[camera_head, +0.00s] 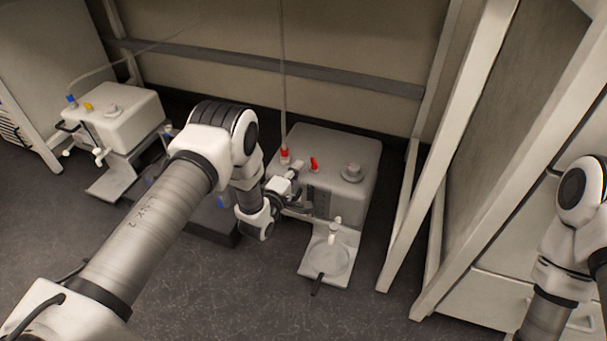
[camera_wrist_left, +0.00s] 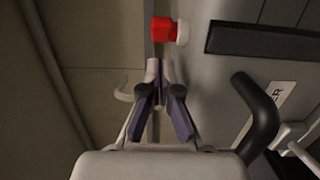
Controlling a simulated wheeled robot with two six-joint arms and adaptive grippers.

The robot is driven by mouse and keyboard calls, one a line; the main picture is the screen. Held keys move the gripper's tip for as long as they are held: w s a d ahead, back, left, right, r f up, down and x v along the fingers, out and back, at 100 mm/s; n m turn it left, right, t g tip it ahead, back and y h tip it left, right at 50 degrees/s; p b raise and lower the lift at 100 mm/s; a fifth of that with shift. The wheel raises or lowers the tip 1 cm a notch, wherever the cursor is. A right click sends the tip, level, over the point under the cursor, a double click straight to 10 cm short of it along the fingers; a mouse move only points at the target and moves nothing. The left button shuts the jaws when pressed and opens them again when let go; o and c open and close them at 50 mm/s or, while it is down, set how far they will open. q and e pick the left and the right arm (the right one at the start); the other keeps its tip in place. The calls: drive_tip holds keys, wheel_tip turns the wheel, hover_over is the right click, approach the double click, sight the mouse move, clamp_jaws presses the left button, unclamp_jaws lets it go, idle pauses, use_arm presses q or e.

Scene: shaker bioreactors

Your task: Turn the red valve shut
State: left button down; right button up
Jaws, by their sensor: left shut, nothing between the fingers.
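A red valve (camera_head: 314,163), a small upright lever, stands on top of the grey shaker unit (camera_head: 335,150) in the head view. A red fitting (camera_head: 285,155) with a white base and a thin line rising from it stands to its left. My left gripper (camera_head: 297,172) is at the unit's front top edge, close to both red parts. In the left wrist view its fingertips (camera_wrist_left: 159,72) are together and empty. A red and white part (camera_wrist_left: 165,30) lies just beyond them, apart; I cannot tell which red part it is. My right gripper is out of view.
A similar unit (camera_head: 115,115) with blue and yellow parts stands at the left. A tray with a round plate (camera_head: 328,258) juts from the near unit's front. A black curved handle (camera_wrist_left: 262,115) is right of the fingers. White frame posts (camera_head: 455,140) rise on the right.

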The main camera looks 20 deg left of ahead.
sight(306, 169)
use_arm(q)
drive_tip(key=shift+w+d+f, duration=0.1)
drive_tip(key=shift+w+d, duration=0.3)
drive_tip(key=shift+d, duration=0.1)
drive_tip(key=shift+w+d+b, duration=0.2)
drive_tip(key=shift+d+b, duration=0.05)
drive_tip(key=shift+b, duration=0.05)
drive_tip(key=shift+r, duration=0.2)
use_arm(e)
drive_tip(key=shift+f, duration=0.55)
use_arm(q)
drive_tip(key=shift+w, duration=0.1)
drive_tip(key=shift+w+m+h, duration=0.2)
drive_tip(key=shift+m+h, duration=0.3)
drive_tip(key=shift+h, duration=0.3)
drive_tip(key=m+g+h, duration=0.1)
drive_tip(key=m+h, duration=0.1)
drive_tip(key=h, duration=0.1)
drive_tip(key=shift+w, duration=0.3)
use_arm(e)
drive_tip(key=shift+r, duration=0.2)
use_arm(q)
drive_tip(key=shift+w+d+p, duration=0.1)
drive_tip(key=shift+w+p, duration=0.3)
drive_tip(key=shift+p, duration=0.05)
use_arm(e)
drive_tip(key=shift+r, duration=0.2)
